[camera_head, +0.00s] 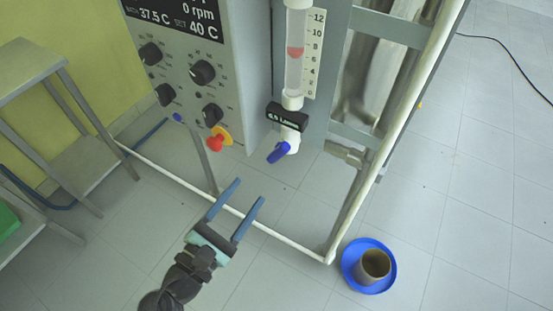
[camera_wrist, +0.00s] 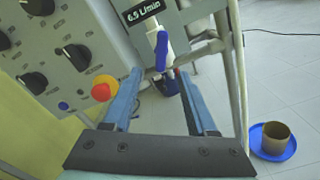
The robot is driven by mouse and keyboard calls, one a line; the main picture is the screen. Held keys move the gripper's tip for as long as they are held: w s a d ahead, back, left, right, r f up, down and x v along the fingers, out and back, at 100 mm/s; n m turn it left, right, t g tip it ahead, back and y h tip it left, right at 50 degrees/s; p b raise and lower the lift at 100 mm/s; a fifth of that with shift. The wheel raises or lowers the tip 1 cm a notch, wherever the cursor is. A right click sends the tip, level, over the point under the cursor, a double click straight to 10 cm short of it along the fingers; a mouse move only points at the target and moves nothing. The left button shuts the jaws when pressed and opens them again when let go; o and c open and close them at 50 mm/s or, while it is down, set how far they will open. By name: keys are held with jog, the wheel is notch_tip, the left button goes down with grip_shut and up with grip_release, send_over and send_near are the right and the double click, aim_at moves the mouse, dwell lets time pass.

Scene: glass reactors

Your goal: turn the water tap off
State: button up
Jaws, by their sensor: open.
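The water tap has a blue handle (camera_head: 278,152) at the bottom of the clear flow meter (camera_head: 296,50), under a black display reading about 6.5 L/min. In the head view the handle slants down to the left. In the wrist view the handle (camera_wrist: 161,52) appears upright, beyond and between my fingers. My gripper (camera_head: 250,192) is open and empty, below and to the left of the tap, apart from it. It also shows in the wrist view (camera_wrist: 160,78), with two blue fingers spread.
A red emergency knob on a yellow disc (camera_head: 217,140) sits left of the tap on the control panel with black dials (camera_head: 203,72). White frame tubes (camera_head: 290,243) run below. A blue dish (camera_head: 350,272) with a brown cup (camera_head: 373,265) stands on the floor at right.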

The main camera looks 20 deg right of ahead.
aim_at(276, 157)
jog(key=x, duration=1.3)
jog(key=shift+s+b, duration=0.15)
jog(key=shift+b, duration=0.2)
grip_shut()
